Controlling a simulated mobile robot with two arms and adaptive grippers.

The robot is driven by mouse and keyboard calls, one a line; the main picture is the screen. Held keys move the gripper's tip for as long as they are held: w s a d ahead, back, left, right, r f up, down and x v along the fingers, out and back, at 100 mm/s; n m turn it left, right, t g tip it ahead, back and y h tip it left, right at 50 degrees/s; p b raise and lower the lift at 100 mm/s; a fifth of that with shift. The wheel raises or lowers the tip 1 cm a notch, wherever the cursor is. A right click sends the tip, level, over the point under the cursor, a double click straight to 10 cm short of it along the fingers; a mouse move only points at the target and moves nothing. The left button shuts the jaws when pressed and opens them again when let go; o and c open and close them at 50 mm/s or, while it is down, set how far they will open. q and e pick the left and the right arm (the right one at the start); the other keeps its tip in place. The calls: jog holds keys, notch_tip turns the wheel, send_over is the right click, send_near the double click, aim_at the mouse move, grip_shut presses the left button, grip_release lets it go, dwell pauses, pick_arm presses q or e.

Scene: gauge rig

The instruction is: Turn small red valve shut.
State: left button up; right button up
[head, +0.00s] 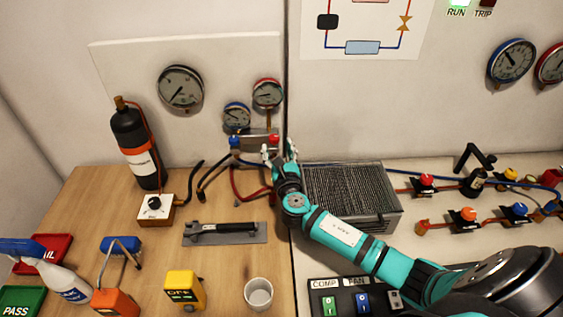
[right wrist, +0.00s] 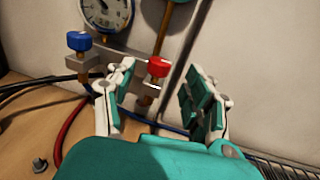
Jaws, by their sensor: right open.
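The small red valve knob (head: 274,140) sits on the gauge manifold at the back wall, below the red-rimmed gauge. In the right wrist view the red knob (right wrist: 158,67) shows between and beyond the fingertips. My right gripper (head: 279,151) is open at the manifold, its white and green fingers just below and around the knob in the picture. In the right wrist view my right gripper (right wrist: 159,82) has a finger on each side, apart from the knob and empty. My left gripper is not in view.
A blue knob (right wrist: 79,41) stands left of the red one on the same manifold (right wrist: 118,62). Dark and red hoses run below it. A finned condenser (head: 350,193) stands right of my right wrist.

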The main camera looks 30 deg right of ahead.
jog(key=v, duration=0.7)
dwell(0.4)
